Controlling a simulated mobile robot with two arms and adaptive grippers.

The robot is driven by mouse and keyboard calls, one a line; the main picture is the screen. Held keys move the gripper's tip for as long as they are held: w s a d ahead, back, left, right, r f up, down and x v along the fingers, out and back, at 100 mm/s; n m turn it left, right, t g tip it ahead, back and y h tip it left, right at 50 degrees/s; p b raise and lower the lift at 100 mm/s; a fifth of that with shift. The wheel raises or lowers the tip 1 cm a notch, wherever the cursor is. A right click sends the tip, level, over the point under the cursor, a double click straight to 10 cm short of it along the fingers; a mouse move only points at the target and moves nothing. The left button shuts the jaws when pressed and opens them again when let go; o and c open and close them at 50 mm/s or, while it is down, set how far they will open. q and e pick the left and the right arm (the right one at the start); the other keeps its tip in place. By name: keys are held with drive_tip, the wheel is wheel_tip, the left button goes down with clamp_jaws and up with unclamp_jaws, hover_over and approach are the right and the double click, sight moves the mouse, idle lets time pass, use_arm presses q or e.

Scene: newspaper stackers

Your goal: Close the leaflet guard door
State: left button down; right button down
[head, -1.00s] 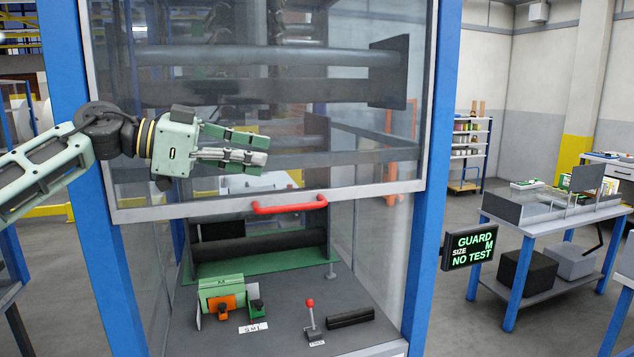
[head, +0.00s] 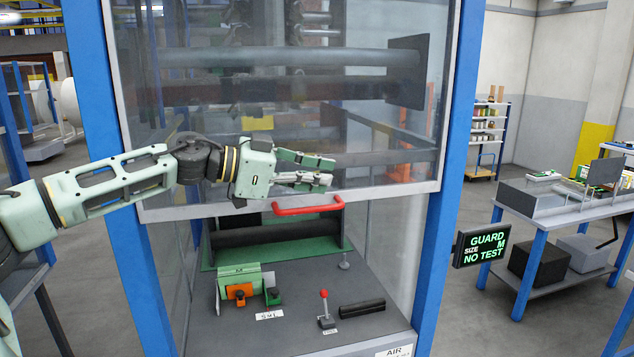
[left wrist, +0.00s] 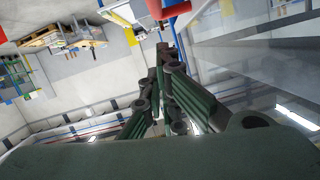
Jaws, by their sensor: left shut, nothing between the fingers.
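The guard door (head: 400,120) is a clear panel in a grey frame, raised between two blue posts. A red handle (head: 308,207) runs along its bottom rail, and the space below the rail is open. My left gripper (head: 332,171) is in front of the panel, just above the handle, fingers pointing right. It is shut and empty, and looks apart from the handle. In the left wrist view the shut fingers (left wrist: 165,85) point up toward a red bar (left wrist: 168,9) at the top edge, which looks like the handle. My right gripper is out of view.
Below the door, a grey deck (head: 220,335) carries a green and orange fixture (head: 240,288), a red-knobbed lever (head: 325,310) and a black block (head: 362,308). A display (head: 482,245) reads "GUARD SIZE M NO TEST". A blue-legged bench (head: 520,270) stands at right.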

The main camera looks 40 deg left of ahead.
use_arm(q)
drive_tip(key=shift+a+f, duration=0.2)
drive_tip(key=shift+f, duration=0.4)
drive_tip(key=shift+a+f, duration=0.15)
drive_tip(key=shift+f, duration=0.45)
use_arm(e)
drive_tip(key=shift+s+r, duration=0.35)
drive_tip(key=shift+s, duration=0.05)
use_arm(q)
drive_tip(key=shift+w+d, duration=0.1)
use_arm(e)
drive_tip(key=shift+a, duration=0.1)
